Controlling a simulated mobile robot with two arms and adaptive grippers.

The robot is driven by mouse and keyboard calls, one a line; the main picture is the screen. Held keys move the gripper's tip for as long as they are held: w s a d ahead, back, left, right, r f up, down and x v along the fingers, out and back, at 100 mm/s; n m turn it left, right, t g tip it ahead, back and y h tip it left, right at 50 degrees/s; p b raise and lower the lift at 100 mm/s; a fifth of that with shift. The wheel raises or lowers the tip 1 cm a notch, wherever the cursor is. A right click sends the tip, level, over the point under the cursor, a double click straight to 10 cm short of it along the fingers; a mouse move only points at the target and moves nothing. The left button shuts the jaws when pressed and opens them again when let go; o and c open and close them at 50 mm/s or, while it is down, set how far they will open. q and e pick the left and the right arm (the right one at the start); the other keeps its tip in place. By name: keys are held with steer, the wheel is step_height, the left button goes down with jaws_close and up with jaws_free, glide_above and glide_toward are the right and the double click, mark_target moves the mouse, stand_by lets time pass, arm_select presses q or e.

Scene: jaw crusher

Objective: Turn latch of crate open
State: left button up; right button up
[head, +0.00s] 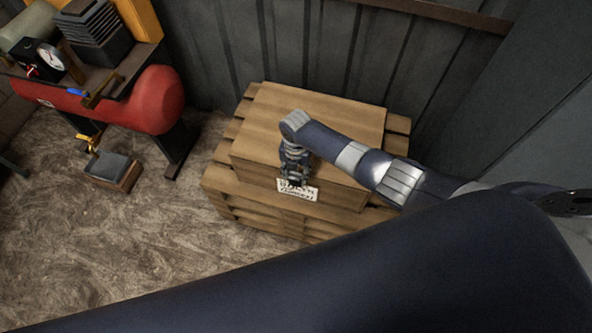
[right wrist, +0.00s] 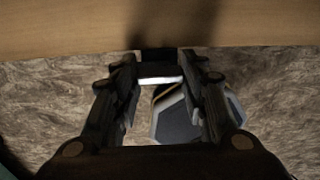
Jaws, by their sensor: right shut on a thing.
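My right gripper (head: 293,180) reaches down over the crate's front edge, just above the label. In the right wrist view, the fingers of the gripper (right wrist: 160,68) close around a small dark piece, the latch (right wrist: 156,55), at the edge of the crate (right wrist: 60,28). The gripper hides most of the latch, so its exact angle cannot be told. My left gripper is out of view.
A red tank (head: 155,100) with a gauge (head: 51,56) stands at the left. A low block with a grey top (head: 112,168) lies on the floor beside it. The corrugated wall (head: 310,45) is close behind the crate. The floor in front is clear.

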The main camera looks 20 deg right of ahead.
mark_target(296, 173)
steer(key=o, duration=1.1)
steer(key=shift+c, duration=0.2)
step_height(296, 173, up, 12)
